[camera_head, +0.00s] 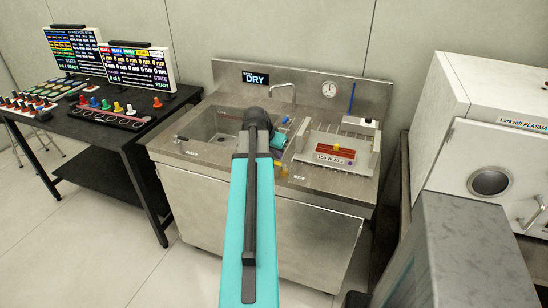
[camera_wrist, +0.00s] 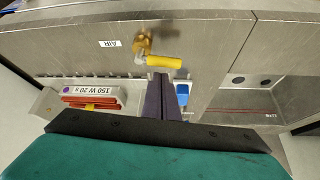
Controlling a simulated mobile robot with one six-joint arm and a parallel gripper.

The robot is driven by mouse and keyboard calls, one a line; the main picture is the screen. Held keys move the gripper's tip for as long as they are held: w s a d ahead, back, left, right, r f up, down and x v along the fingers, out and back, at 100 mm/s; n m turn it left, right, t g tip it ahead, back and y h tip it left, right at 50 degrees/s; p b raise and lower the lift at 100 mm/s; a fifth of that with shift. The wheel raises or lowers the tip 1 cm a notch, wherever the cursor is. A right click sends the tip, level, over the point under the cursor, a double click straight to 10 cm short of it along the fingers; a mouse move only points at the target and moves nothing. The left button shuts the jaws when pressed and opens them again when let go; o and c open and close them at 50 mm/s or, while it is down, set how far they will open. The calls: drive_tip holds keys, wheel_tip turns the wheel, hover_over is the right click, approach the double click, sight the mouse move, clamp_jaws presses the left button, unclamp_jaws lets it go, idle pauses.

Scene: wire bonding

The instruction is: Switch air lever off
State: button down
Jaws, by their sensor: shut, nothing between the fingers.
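The air lever has a yellow handle (camera_wrist: 164,62) on a brass valve (camera_wrist: 143,42) at the steel bench's front edge, beside an upside-down AIR label (camera_wrist: 110,43) in the wrist view. The handle points sideways to the right there, roughly along the edge. My gripper (camera_wrist: 160,78) is shut and empty, its dark fingers side by side with their tips at the handle's lower side. I cannot tell whether they touch it. In the head view a small yellow piece (camera_head: 283,171) shows at the bench front, and my arm hides most of the gripper.
The steel bench has a sink (camera_head: 212,128), a faucet (camera_head: 283,92), a gauge (camera_head: 329,89) and a unit marked 150 W 20 s (camera_head: 334,157). A blue item (camera_wrist: 182,94) lies beside my fingers. A black table (camera_head: 110,130) stands left, a white plasma machine (camera_head: 500,150) right.

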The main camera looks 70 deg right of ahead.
drive_tip(key=shift+d+r, duration=0.1)
wheel_tip(320, 180, up, 11)
drive_tip(key=a, duration=0.2)
drive_tip(key=shift+w+a, duration=0.25)
idle(0.7)
drive_tip(key=shift+r, duration=0.1)
idle(0.4)
